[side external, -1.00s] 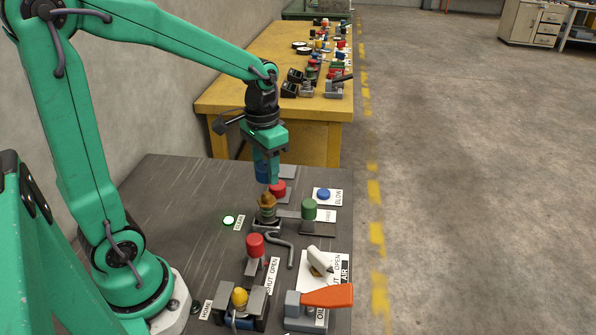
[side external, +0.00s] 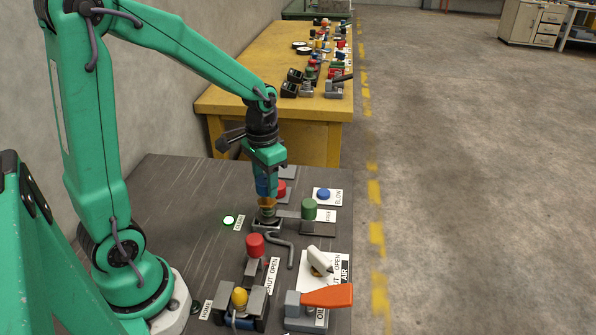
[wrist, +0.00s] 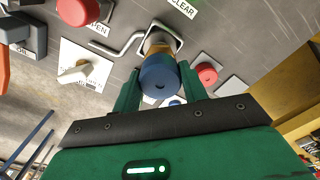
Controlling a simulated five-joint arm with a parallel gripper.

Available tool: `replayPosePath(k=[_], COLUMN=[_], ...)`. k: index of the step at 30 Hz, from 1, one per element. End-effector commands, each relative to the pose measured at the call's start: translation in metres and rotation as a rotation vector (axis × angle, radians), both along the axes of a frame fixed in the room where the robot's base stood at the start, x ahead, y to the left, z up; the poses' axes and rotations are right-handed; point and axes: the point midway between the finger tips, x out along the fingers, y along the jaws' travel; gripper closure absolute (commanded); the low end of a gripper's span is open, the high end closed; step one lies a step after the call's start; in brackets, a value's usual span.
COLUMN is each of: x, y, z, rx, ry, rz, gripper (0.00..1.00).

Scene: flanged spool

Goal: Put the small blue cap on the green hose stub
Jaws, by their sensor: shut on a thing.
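My gripper (side external: 265,192) points down and is shut on a blue cylindrical cap (wrist: 158,84), which has a small hole in its end. In the side view the cap (side external: 264,187) sits directly above a brass-coloured fitting (side external: 267,206) in a metal clamp. The fitting also shows behind the cap in the wrist view (wrist: 160,45). Cap and fitting look lined up; I cannot tell if they touch. A green upright cylinder (side external: 309,207), the only green stub-like thing, stands on a grey bracket to the right, apart from the cap.
Red knobs stand behind (side external: 280,188) and in front (side external: 255,244) of the fitting. A bent grey rod (side external: 285,246) lies close by. A blue button (side external: 323,194), a white handle (side external: 319,262) and an orange lever (side external: 327,296) are to the right. The panel's left side is mostly clear.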

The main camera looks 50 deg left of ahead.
Motion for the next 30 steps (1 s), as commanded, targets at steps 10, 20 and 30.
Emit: replayPosePath(k=[10,20,30], x=[0.0,0.0,0.0], y=[0.0,0.0,0.0], z=[-0.003,-0.011,-0.012], rx=[0.0,0.0,0.0], ry=[0.001,0.001,0.001], rz=[0.0,0.0,0.0], gripper=[0.79,0.79,0.36])
